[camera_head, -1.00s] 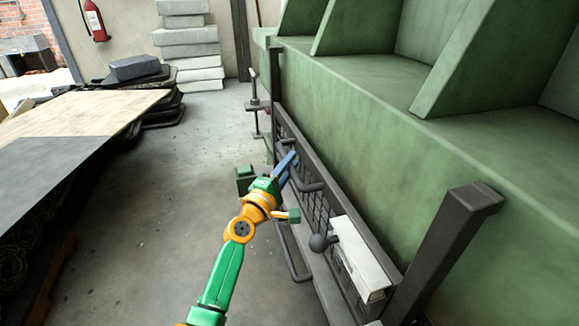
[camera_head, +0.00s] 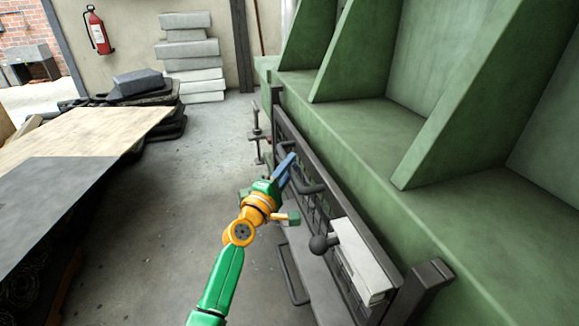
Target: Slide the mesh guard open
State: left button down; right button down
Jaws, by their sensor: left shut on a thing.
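The mesh guard (camera_head: 320,222) is a long dark frame with wire mesh, low along the front of the green machine. A dark bar handle (camera_head: 312,187) stands out from it. My left gripper (camera_head: 286,168), with blue fingers, is shut on this handle near its far end. The green and orange arm reaches up to it from the bottom. The fingers hide part of the handle and mesh. My right gripper is not in view.
A white box (camera_head: 362,258) and a dark ball knob (camera_head: 319,244) sit at the guard's near end, by a dark post (camera_head: 425,285). The green machine (camera_head: 440,235) fills the right. A table (camera_head: 75,150) stands left, with clear floor (camera_head: 190,180) between.

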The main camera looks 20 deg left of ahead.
pick_arm(q)
jog(key=c, duration=0.8)
grip_release()
jog(key=shift+o, duration=0.2)
jog(key=v, duration=0.7)
jog(key=shift+p, duration=0.45)
jog(key=shift+a, duration=0.1)
